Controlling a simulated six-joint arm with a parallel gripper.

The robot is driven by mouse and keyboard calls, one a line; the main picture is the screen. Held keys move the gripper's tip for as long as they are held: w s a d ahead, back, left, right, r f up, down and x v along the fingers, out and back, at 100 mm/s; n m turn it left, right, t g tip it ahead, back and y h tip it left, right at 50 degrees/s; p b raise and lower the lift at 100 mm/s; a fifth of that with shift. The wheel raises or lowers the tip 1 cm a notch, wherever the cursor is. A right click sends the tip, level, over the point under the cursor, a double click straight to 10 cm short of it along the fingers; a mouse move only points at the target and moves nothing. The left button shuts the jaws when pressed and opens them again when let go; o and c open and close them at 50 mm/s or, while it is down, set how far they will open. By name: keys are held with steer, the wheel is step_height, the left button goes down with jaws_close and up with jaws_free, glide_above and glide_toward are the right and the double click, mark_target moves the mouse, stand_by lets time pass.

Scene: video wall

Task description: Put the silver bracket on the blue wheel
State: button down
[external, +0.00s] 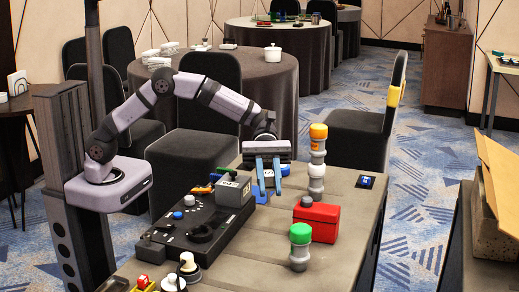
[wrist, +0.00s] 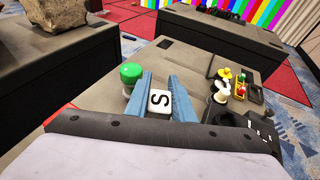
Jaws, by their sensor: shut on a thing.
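My gripper (external: 269,187) hangs over the table beside the black console, its two blue fingers pointing down. In the wrist view the fingers (wrist: 160,77) are shut on a white cube (wrist: 159,101) with a black letter S, which sits between them. I cannot make out the cube clearly in the external view. I cannot surely identify a silver bracket or a blue wheel in either view. A small blue piece (external: 258,197) lies just below and left of the fingers, partly hidden.
A grey box (external: 233,187) stands on the black console (external: 184,233), left of my gripper. An orange-topped stack (external: 317,165), a red box (external: 317,222) and a green-capped jar (external: 300,247) stand to the right. The table's right front is clear.

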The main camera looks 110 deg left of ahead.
steer(key=s+a+r+n+t+y+p, duration=0.1)
steer(key=s+a+r+n+t+y, duration=0.15)
steer(key=a, duration=1.05)
steer(key=s+a+r+n+t+y+p, duration=0.1)
steer(key=s+a+n+t+y, duration=0.25)
steer(key=a, duration=0.85)
steer(key=s+a+r+n+t+y+p, duration=0.15)
steer(key=a+n, duration=0.25)
steer(key=a, duration=0.9)
steer(key=a+f+n+y, duration=0.3)
steer(key=a+y, duration=0.2)
steer(key=a, duration=0.2)
step_height(320, 180, down, 10)
steer(key=b, duration=0.1)
steer(key=shift+s+d+t, duration=0.15)
steer(key=shift+t, duration=0.3)
steer(key=shift+f, duration=0.1)
steer(key=shift+f+b, duration=0.15)
steer(key=shift+b, duration=0.2)
steer(key=c, duration=1.5)
jaws_free()
steer(key=shift+c, duration=0.2)
